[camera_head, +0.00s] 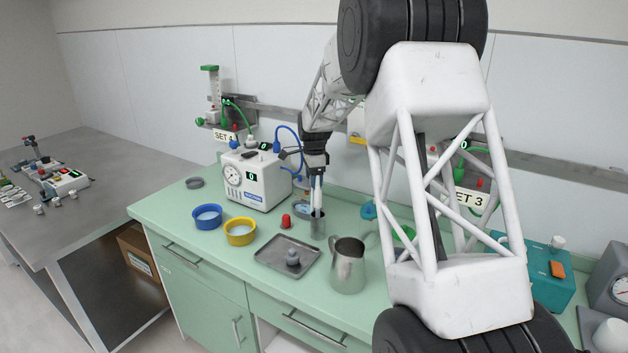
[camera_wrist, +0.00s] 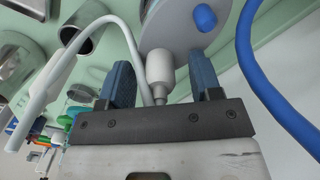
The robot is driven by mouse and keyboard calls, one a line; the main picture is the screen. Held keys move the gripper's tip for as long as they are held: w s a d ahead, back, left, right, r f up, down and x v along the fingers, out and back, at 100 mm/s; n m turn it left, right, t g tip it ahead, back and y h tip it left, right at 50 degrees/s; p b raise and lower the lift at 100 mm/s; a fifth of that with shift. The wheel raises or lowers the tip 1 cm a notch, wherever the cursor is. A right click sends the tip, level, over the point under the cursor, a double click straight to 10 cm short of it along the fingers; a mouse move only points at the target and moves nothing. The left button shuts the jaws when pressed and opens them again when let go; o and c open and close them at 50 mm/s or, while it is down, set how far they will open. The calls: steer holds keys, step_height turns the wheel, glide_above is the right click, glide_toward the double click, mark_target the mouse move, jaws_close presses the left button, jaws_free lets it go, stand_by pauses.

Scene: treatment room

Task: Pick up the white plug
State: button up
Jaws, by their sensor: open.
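In the wrist view a white plug-like piece (camera_wrist: 160,67), with a thick body and a narrower neck, lies between the two dark blue fingers of my gripper (camera_wrist: 161,76). The fingers are open, with a gap showing on each side of it. A thin white tube (camera_wrist: 105,20) arches to beside its neck; whether they join I cannot tell. In the head view my gripper (camera_head: 316,188) points down just above a small metal cup (camera_head: 318,228), right of the white device (camera_head: 262,187). The white piece is not clear there.
A steel jug (camera_head: 347,268), a grey tray (camera_head: 276,261) with a grey piece and a red piece (camera_head: 286,221) stand close by. Blue (camera_head: 207,222) and yellow bowls (camera_head: 240,238) are to the left. A blue hose (camera_wrist: 262,85) runs close on the right in the wrist view.

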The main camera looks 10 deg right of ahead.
steer(key=c, duration=1)
steer(key=shift+r, duration=0.1)
steer(key=shift+r, duration=4.95)
steer(key=w+a+r, duration=0.1)
steer(key=w+a, duration=0.2)
steer(key=a, duration=0.2)
steer(key=w+a+r, duration=0.1)
steer(key=w+a, duration=0.2)
steer(key=a, duration=0.2)
steer(key=w+a, duration=0.3)
steer(key=a, duration=0.2)
steer(key=shift+w+r, duration=0.2)
steer(key=shift+r, duration=0.2)
steer(key=shift+w+a+r, duration=0.15)
steer(key=shift+w+a, duration=0.15)
steer(key=shift+a, duration=0.35)
